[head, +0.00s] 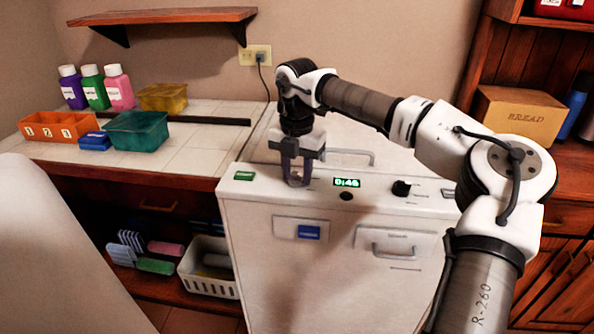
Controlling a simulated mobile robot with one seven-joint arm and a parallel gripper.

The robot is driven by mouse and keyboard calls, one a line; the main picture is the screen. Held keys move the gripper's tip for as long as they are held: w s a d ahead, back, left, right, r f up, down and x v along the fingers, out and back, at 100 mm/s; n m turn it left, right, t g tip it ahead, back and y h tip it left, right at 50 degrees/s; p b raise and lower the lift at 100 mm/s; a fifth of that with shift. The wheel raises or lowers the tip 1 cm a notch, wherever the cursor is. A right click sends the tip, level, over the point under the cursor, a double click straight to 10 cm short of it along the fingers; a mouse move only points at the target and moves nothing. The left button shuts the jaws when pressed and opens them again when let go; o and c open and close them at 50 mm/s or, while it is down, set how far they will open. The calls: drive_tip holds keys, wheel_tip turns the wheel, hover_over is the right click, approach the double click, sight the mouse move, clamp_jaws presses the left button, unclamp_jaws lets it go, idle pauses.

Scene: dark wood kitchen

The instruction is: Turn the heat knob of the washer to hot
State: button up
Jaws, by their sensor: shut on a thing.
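The white washer (300,255) stands in the middle of the head view. My gripper (297,180) points straight down at the left part of its top control panel, between a green button (244,176) and the lit green display (347,183). Its fingers are shut on a small knob there, which they mostly hide; its label and setting cannot be read. A black knob (401,188) sits right of the display, apart from my gripper. A small dark round control (346,196) is below the display.
A tiled counter on the left holds several bottles, a teal bin (137,134), a yellow bin (163,97) and an orange tray (58,127). A handle (345,157) rises behind the panel. A white basket (208,267) stands low on the left. A bread box (520,116) is at right.

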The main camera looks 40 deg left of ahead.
sight(297, 173)
drive_tip(key=o, duration=1)
drive_tip(key=shift+r, duration=0.1)
wheel_tip(297, 173, up, 14)
drive_tip(key=shift+f, duration=0.15)
